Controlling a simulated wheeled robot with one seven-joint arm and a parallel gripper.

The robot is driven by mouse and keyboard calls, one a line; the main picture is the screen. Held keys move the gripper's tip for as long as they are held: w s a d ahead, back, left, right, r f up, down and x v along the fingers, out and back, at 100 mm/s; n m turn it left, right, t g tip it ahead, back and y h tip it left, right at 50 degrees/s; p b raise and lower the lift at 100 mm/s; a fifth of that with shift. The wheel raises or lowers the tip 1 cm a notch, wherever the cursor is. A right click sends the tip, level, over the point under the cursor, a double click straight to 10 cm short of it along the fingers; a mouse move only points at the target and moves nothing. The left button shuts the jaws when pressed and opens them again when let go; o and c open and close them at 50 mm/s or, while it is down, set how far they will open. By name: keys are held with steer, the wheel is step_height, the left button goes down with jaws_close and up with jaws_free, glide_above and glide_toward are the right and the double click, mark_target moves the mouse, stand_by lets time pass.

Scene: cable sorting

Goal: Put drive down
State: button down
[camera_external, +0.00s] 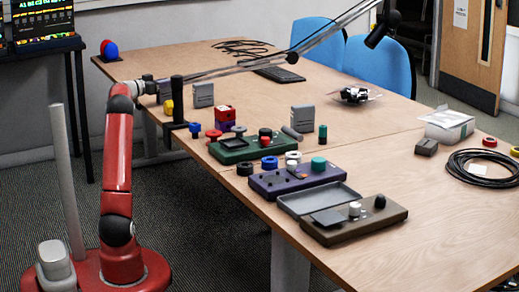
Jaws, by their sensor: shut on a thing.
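My gripper (178,124) is the black part at the end of my red arm, over the near left edge of the table. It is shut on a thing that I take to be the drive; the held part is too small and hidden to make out. A grey upright box (203,95) shows just right of the gripper; I cannot tell whether it touches the jaws. A similar grey box (303,119) stands farther right on the table. A small blue piece (195,130) shows just beside the fingertips.
The table (440,225) holds a green tray (235,153), a purple tray (268,184) and a brown tray (345,235) along its near edge. Small coloured knobs stand around them. A white box (447,124) and black cable coil (478,181) lie right.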

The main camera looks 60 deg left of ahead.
steer(key=shift+f, duration=0.1)
steer(key=c, duration=1.1)
jaws_free()
steer(key=shift+f, duration=0.1)
steer(key=shift+f+b, duration=0.35)
steer(key=shift+b, duration=0.8)
steer(key=s, duration=0.2)
steer(key=s+d+p, duration=0.1)
steer(key=s, duration=0.3)
steer(key=shift+s+d+r, duration=0.1)
steer(key=shift+d+r, duration=0.2)
steer(key=shift+r, duration=0.05)
steer(key=shift+o, duration=0.3)
steer(key=shift+s+d, duration=0.2)
steer(key=shift+s, duration=0.5)
